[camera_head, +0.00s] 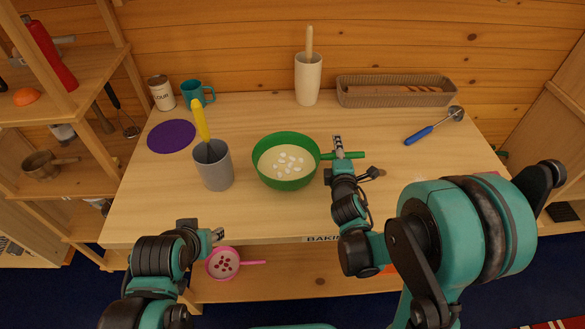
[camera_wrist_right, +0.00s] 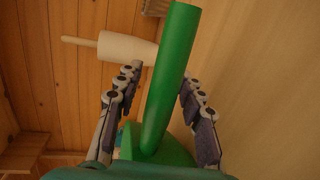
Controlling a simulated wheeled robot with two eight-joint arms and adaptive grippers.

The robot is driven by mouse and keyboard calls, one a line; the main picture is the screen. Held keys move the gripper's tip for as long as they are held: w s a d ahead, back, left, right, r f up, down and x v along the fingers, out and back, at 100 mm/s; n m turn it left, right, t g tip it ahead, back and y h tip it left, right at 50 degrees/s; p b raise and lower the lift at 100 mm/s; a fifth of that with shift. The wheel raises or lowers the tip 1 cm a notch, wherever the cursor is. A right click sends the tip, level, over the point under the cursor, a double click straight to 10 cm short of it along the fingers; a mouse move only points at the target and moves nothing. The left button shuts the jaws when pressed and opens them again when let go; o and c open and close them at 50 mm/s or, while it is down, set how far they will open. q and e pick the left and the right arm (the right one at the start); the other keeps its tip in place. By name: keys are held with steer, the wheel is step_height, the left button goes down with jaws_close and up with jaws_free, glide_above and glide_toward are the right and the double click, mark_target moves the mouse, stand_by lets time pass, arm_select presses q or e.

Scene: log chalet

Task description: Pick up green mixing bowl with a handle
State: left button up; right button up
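The green mixing bowl (camera_head: 258,172) stands upright on the wooden table, with white chunks in a pale filling. Its straight green handle (camera_head: 352,155) sticks out to the right. My right gripper (camera_head: 338,150) is at the handle, just right of the bowl's rim. In the right wrist view the handle (camera_wrist_right: 166,85) runs between the fingers of the right gripper (camera_wrist_right: 160,88), which stand apart with a gap showing on each side. My left gripper (camera_head: 208,234) hangs low in front of the table, away from the bowl; its finger opening is unclear.
A grey cup (camera_head: 214,170) with a yellow-handled tool stands left of the bowl. A cream holder (camera_head: 308,80) and a woven tray (camera_head: 360,98) are behind. A blue-handled scoop (camera_head: 420,135) lies right. A pink pan (camera_head: 222,263) sits on the lower shelf.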

steer(key=shift+w, duration=0.2)
jaws_close()
stand_by(0.3)
